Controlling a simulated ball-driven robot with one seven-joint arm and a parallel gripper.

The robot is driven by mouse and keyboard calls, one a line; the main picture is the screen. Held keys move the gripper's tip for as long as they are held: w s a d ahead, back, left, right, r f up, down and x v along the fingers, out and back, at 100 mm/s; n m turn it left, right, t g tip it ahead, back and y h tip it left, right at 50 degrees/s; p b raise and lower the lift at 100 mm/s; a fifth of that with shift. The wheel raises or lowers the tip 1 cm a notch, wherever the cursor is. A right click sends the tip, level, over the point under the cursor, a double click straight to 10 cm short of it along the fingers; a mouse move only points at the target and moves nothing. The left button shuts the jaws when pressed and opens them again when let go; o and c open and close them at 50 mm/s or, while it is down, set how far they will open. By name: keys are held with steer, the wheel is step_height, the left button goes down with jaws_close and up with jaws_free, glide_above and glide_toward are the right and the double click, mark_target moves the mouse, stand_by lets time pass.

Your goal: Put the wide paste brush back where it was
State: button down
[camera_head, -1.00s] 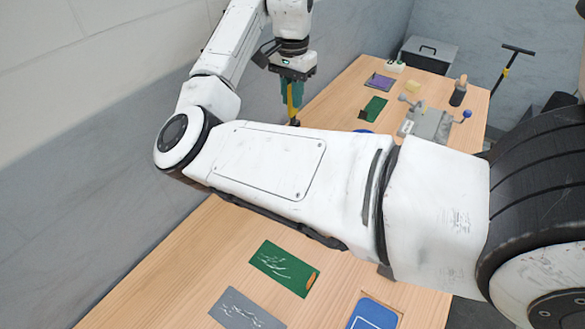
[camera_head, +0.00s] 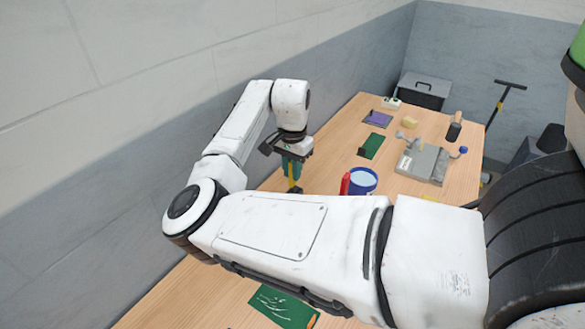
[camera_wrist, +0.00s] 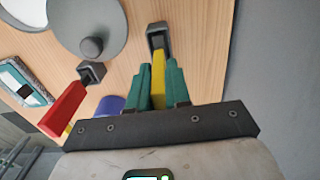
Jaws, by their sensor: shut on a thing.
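My gripper (camera_head: 292,163) points down over the far left part of the table. Its teal fingers are shut on the yellow handle of a brush (camera_wrist: 158,70), which I take to be the wide paste brush. The handle shows between the fingers in the wrist view, with a dark grey block at its end (camera_wrist: 158,36). In the head view, the yellow handle (camera_head: 291,180) hangs roughly upright below my gripper. I cannot tell whether its dark end touches the table. A second, red-handled tool (camera_wrist: 66,107) with a grey end stands apart from my gripper.
A blue pot with a white top (camera_head: 363,181) stands beside the red handle. Beyond are a green card (camera_head: 371,146), a purple piece (camera_head: 378,118), a yellow block (camera_head: 409,122) and a grey press (camera_head: 424,163). A wall runs along the left; my arm hides the table's middle.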

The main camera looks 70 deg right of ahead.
steer(key=shift+f, duration=0.1)
steer(key=c, duration=1.1)
jaws_free()
step_height(320, 180, up, 12)
steer(key=shift+r+b, duration=0.15)
steer(key=shift+b, duration=1)
